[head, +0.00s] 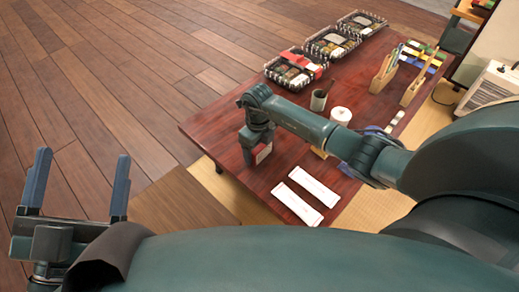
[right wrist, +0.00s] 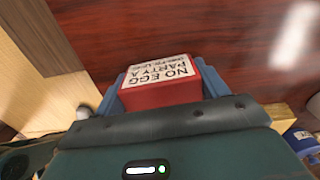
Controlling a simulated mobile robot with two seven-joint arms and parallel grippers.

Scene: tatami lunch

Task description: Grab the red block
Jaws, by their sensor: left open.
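The red block (right wrist: 160,94) shows in the right wrist view with a white label on top that reads "NO EGG PARTY A" and a smaller line. My right gripper (right wrist: 168,84) has a blue finger on each side of it, and the block fills the gap between them. In the head view my right gripper (head: 262,155) points down at the table's near left part, with a bit of the red and white block at its tips. Whether the block touches the table is hard to tell. My left gripper (head: 75,190) is open and empty over the floor side, left of the table.
The dark red table (head: 225,125) holds two white paper packets (head: 310,190), a dark cup (head: 318,100), a white roll-like item (head: 340,115), several lunch boxes (head: 330,42) at the back and wooden holders (head: 383,73) at right. A brown wooden surface (head: 180,205) is beside my left gripper.

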